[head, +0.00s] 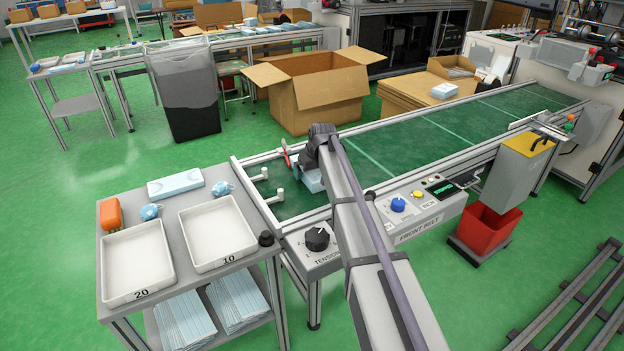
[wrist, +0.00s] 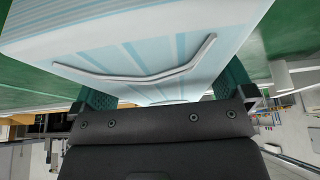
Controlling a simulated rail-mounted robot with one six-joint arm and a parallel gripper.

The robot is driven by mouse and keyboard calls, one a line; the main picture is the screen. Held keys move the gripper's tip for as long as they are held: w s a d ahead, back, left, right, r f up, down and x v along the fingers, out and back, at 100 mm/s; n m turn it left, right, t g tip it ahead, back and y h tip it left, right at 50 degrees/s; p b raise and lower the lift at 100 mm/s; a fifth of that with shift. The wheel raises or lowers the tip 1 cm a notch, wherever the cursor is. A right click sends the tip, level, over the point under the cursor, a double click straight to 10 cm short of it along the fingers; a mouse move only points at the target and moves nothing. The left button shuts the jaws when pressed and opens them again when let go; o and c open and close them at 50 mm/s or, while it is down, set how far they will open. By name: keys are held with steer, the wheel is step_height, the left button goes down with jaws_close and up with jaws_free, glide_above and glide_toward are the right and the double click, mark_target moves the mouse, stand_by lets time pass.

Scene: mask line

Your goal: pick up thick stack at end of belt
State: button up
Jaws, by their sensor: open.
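The thick stack of light blue and white masks (head: 313,182) lies at the near left end of the green belt (head: 400,152), partly hidden by my arm. In the wrist view the stack (wrist: 150,50) fills the upper middle, with a white nose strip showing. My gripper (head: 303,170) is over the stack at the belt end, largely hidden by my own wrist. In the wrist view my open gripper (wrist: 166,90) has its green fingers on either side of the stack. I cannot tell whether they touch it.
White trays marked 20 (head: 137,262) and 10 (head: 217,235) sit on the table at left, with a blue and white pack (head: 175,184) behind. A front belt control panel (head: 418,205) is right of my arm. An open cardboard box (head: 318,95) stands behind the belt.

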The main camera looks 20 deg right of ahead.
steer(key=c, duration=0.7)
steer(key=shift+o, duration=0.2)
steer(key=shift+r, duration=0.1)
